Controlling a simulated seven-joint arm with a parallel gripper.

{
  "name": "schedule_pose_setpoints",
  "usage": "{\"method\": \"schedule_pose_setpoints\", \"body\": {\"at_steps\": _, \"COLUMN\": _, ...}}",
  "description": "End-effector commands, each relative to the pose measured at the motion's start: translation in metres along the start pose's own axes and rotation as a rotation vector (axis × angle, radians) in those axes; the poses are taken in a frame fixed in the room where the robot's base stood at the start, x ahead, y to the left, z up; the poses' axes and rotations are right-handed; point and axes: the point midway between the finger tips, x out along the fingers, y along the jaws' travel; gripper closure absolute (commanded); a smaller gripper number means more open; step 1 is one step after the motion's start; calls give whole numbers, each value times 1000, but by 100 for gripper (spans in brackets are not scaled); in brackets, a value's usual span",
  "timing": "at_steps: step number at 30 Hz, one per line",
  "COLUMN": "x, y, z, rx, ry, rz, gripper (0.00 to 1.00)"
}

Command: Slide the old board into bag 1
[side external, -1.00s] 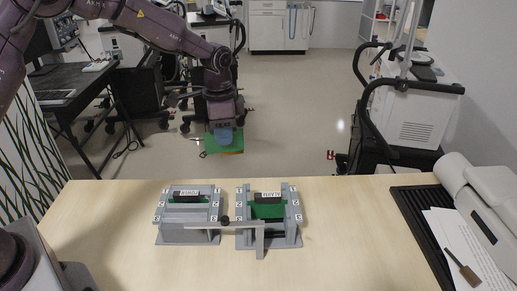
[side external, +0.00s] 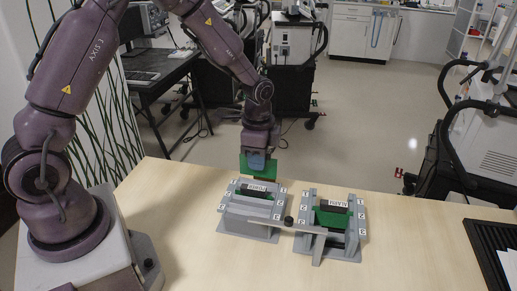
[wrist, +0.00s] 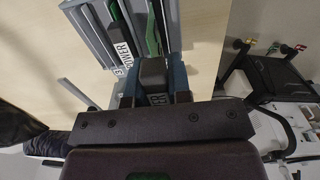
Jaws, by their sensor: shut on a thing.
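My gripper (side external: 257,157) is shut on a green board (side external: 245,166). It holds the board upright behind the left rack (side external: 247,226), near the table's back edge. In the wrist view, blue-grey fingers (wrist: 156,72) grip the board's dark handle (wrist: 153,71), which has a small label that I cannot read in full. The board's green edge (wrist: 152,30) extends beyond the handle. Whether the board touches the table is unclear. I cannot make out any bag in these views.
The left rack holds a board labelled POWER (side external: 262,188); the right rack (side external: 325,241) holds one labelled ALARM (side external: 339,203). Slot numbers mark both. A grey bar with a black knob (side external: 289,221) spans between them. A black tray (side external: 497,245) lies at right. The front table is clear.

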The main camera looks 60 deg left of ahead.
Motion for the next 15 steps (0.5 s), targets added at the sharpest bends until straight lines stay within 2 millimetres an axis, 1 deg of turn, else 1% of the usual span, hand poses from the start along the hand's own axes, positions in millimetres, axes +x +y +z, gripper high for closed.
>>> {"method": "schedule_pose_setpoints", "body": {"at_steps": 4, "x": 6, "y": 0, "z": 0, "rx": 0, "ry": 0, "rz": 0, "gripper": 100}}
{"method": "schedule_pose_setpoints", "body": {"at_steps": 15, "x": 6, "y": 0, "z": 0, "rx": -1, "ry": 0, "rz": 0, "gripper": 100}}
